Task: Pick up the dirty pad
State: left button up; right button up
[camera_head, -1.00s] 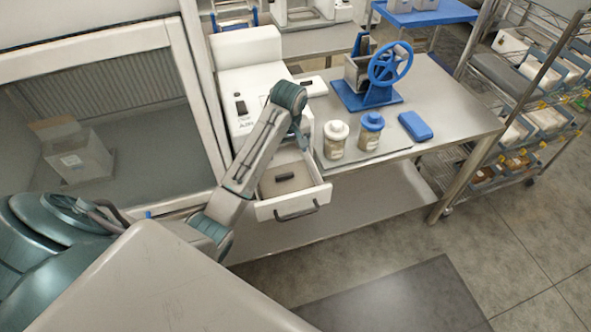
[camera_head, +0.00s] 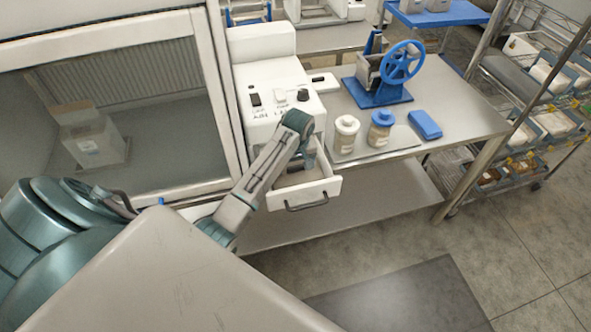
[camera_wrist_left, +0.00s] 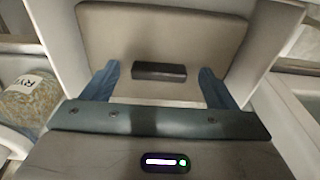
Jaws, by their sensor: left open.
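The open drawer (camera_head: 306,197) juts from the front of the white machine (camera_head: 275,95). In the left wrist view, a brownish-grey flat surface (camera_wrist_left: 160,30) fills the drawer, with a small dark block (camera_wrist_left: 158,71) in its middle. I cannot tell whether the dirty pad is the block alone or the flat piece with it. My left gripper (camera_head: 309,161) points down into the drawer. In the left wrist view, its blue fingers (camera_wrist_left: 157,86) are open, one on each side of the block and apart from it. My arm hides much of the drawer in the head view.
A white-lidded jar (camera_head: 345,135) and a blue-lidded jar (camera_head: 381,130) stand on a tray right of the drawer. A blue case (camera_head: 425,124) and a blue hand-wheel device (camera_head: 385,75) are on the steel table. A glass-fronted cabinet (camera_head: 140,110) is at left.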

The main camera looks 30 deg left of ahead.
pick_arm(q)
jog(key=shift+w+f, duration=0.15)
jog(key=c, duration=1.1)
pick_arm(e)
jog(key=shift+w+d, duration=0.15)
jog(key=shift+f, duration=0.1)
